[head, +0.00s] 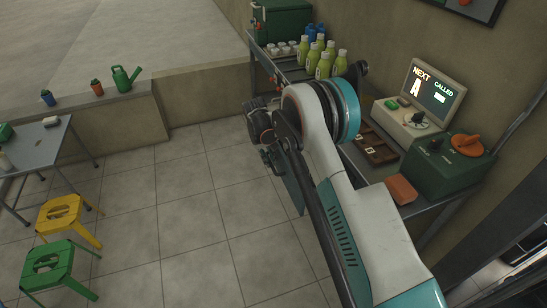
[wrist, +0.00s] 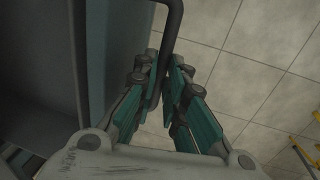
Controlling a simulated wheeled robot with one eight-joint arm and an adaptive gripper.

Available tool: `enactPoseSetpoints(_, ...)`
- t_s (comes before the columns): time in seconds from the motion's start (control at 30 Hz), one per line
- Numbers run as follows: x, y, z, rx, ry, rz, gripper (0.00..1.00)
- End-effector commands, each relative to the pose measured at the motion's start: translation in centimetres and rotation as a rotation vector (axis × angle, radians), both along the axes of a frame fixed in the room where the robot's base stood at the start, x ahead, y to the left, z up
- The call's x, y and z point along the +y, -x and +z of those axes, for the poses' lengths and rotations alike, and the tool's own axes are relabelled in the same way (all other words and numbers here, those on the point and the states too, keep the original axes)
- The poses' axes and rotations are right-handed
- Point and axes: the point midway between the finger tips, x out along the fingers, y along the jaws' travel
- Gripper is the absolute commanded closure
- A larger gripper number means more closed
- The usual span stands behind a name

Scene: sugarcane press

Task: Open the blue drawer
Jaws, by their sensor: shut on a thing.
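The blue drawer shows at the left of the wrist view, with its dull blue front (wrist: 118,45) facing my gripper. Behind the front's dark top edge, a grey-blue hollow shows, so the drawer appears to stand partly open. A dark curved handle (wrist: 172,22) stands out from the front. My gripper (wrist: 167,72) is shut on this handle, its teal fingers on either side of the bar. In the head view, a dark blue panel (head: 290,185), seemingly the drawer front, shows beside my arm. My arm hides most of the drawer there.
The counter holds green bottles (head: 325,62), a screen (head: 437,88), a green box with an orange knob (head: 450,165) and an orange-brown block (head: 400,189). Yellow (head: 60,212) and green (head: 55,262) stools stand at left. Tiled floor (head: 190,200) between is clear.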

Motion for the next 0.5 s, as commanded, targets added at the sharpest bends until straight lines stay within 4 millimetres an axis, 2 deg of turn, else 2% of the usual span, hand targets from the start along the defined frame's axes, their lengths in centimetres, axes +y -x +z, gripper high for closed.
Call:
enactPoseSetpoints(0.27, 0.06, -0.05, 0.02, -0.002, -0.001, 0.000, 1.00)
enactPoseSetpoints(0.3, 0.06, -0.05, 0.02, -0.002, -0.001, 0.000, 0.84)
enactPoseSetpoints(0.37, 0.06, -0.05, 0.02, -0.002, -0.001, 0.000, 0.71)
enactPoseSetpoints(0.5, 0.04, -0.04, 0.00, -0.001, 0.000, 0.000, 0.69)
